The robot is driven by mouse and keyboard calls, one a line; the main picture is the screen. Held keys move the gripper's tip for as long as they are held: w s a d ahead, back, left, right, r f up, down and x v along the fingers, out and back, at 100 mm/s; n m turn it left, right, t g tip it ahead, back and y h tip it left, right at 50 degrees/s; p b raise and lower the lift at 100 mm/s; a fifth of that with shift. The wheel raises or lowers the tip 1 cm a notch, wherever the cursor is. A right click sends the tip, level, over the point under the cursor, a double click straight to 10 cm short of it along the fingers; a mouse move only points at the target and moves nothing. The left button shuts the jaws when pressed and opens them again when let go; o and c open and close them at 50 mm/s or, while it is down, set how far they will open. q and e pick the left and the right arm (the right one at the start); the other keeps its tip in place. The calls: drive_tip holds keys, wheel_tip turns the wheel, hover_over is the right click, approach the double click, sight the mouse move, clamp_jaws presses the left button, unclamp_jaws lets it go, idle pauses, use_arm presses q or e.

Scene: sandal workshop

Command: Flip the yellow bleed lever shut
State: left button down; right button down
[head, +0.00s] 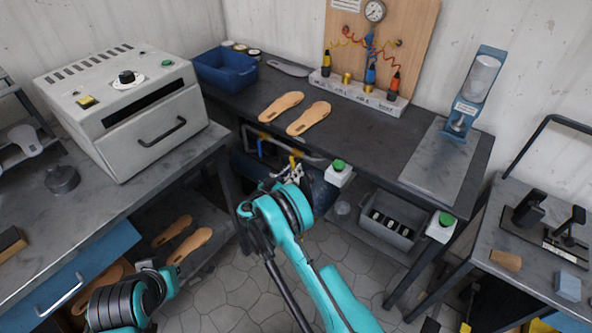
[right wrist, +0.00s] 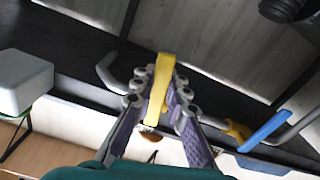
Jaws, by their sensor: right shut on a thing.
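The yellow bleed lever (right wrist: 160,85) stands between the fingers of my right gripper (right wrist: 160,98) in the right wrist view. The fingers are shut on it, one on each side. In the head view my right gripper (head: 288,174) is under the back bench, by a grey pipe, and the yellow lever (head: 293,161) shows only as a small patch there. The grey pipe (right wrist: 107,72) runs behind the fingers in the right wrist view.
A blue handle (right wrist: 265,131) and a yellow fitting (right wrist: 237,130) sit on the pipe beside the gripper. A white box with a green button (head: 338,174) hangs at the bench's front edge. A dark blue tank (head: 318,190) and grey bin (head: 388,221) are below.

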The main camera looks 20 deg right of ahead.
drive_tip(key=shift+w+a+f+m, duration=0.1)
drive_tip(key=shift+w+a+m, duration=0.1)
drive_tip(key=shift+m, duration=0.4)
drive_tip(key=shift+w+a+m, duration=0.1)
drive_tip(key=shift+w+m, duration=0.1)
drive_tip(key=shift+m, duration=0.4)
drive_tip(key=c, duration=1.5)
unclamp_jaws()
drive_tip(key=v, duration=1.2)
